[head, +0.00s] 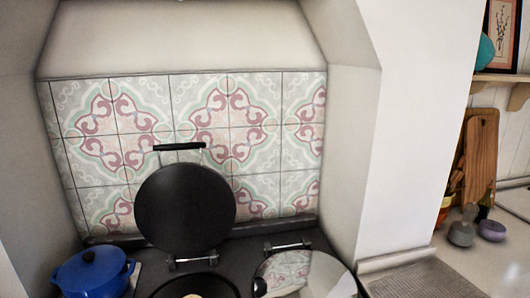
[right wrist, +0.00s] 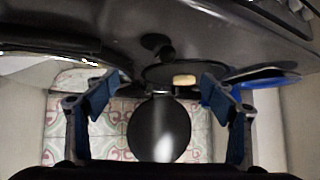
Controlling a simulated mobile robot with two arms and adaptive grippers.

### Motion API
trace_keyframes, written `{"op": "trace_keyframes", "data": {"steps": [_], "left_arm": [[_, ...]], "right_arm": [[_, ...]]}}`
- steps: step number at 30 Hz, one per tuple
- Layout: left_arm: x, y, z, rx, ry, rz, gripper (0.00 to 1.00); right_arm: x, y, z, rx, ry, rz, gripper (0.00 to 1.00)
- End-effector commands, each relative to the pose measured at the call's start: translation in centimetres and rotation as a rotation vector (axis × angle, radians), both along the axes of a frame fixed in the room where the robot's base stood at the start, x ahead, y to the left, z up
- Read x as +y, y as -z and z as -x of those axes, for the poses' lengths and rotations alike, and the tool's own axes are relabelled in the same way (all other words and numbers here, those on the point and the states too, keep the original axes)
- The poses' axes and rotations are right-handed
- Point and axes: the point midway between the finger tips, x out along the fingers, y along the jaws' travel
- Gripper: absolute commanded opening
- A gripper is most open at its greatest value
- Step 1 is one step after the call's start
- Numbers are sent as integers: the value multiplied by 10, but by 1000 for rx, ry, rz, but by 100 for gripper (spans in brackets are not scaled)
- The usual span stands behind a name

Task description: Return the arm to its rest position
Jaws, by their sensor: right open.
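My right gripper (right wrist: 162,86) shows in the right wrist view, its two blue-padded fingers spread wide. Nothing is held between them. Beyond the fingers is the stove, seen upside down, with a raised round black lid (right wrist: 159,132) and a dark hotplate. A small pale tan item (right wrist: 184,80) appears on the hotplate, apart from the fingers. Neither gripper shows in the head view, and my left gripper is in no view.
In the head view the stove's black lid (head: 185,208) stands open against the tiles. A shiny lid (head: 305,275) is beside it at right, a blue pot (head: 93,272) at left. The alcove wall (head: 410,130) juts out. A cutting board (head: 479,155) and small pots stand on the right counter.

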Motion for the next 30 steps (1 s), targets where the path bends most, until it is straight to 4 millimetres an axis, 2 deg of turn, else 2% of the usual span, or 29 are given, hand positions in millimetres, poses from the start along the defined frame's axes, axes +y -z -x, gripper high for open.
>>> {"op": "trace_keyframes", "data": {"steps": [6, 9, 18, 21, 26, 30], "left_arm": [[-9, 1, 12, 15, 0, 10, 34], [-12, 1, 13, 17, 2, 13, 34], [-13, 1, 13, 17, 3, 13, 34], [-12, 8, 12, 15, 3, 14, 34], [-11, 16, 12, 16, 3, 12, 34], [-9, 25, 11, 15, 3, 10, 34]], "right_arm": [[-79, 47, 68, 230, 174, 117, 77], [-112, 62, 101, 325, 240, 169, 77], [-180, 85, 190, 556, 382, 293, 77], [-176, 118, 178, 555, 371, 293, 77], [-174, 167, 171, 570, 367, 297, 77], [-173, 220, 169, 589, 361, 301, 77]]}}
